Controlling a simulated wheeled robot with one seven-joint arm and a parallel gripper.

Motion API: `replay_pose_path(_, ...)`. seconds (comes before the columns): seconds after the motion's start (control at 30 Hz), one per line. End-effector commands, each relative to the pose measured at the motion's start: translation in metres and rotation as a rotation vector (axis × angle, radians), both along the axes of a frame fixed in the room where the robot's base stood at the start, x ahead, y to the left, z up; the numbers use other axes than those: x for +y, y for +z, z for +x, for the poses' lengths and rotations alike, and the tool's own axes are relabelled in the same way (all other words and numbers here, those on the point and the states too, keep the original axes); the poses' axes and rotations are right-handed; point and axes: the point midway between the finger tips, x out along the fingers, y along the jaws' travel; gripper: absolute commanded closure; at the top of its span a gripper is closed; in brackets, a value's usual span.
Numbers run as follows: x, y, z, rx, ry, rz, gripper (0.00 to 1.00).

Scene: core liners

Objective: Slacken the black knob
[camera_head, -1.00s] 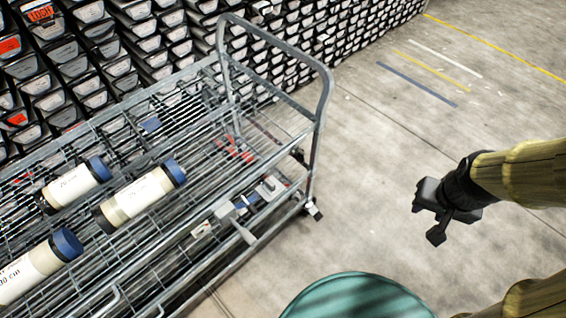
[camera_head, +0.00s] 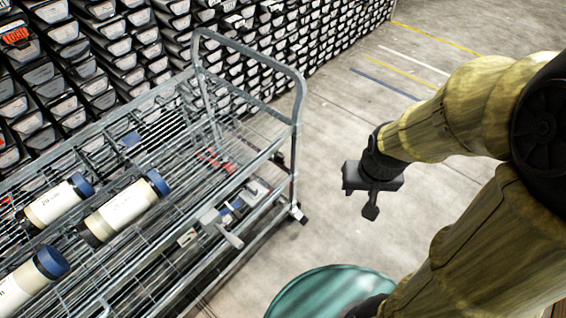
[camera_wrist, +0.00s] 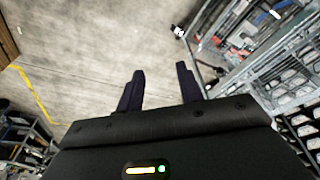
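I cannot make out a black knob for certain in either view. The liner tubes on the trolley are white with blue caps at one end and dark bands or caps at the other: one long tube (camera_head: 124,208), one behind it (camera_head: 55,203), and one at the lower left (camera_head: 22,285). My gripper (camera_head: 371,208) hangs over bare floor to the right of the trolley, well apart from it. In the wrist view my gripper (camera_wrist: 161,72) has its two dark fingers spread with only floor between them.
The wire trolley (camera_head: 248,43) fills the left, with tools (camera_head: 222,225) on its lower level. A teal round drum top (camera_head: 325,292) stands at the bottom. Racks of core trays (camera_head: 110,45) line the back. The concrete floor (camera_head: 340,125) to the right is open.

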Motion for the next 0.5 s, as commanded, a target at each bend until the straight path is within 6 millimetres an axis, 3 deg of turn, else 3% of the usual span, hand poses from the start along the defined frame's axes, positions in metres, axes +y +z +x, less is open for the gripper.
replay_pose_path(0.27,-0.004,-0.011,0.008,-0.023,0.013,-0.013,0.64)
replay_pose_path(0.37,-0.012,-0.032,0.027,-0.076,0.049,-0.042,0.64)
replay_pose_path(0.5,-0.025,-0.075,0.069,-0.205,0.15,-0.086,0.64)
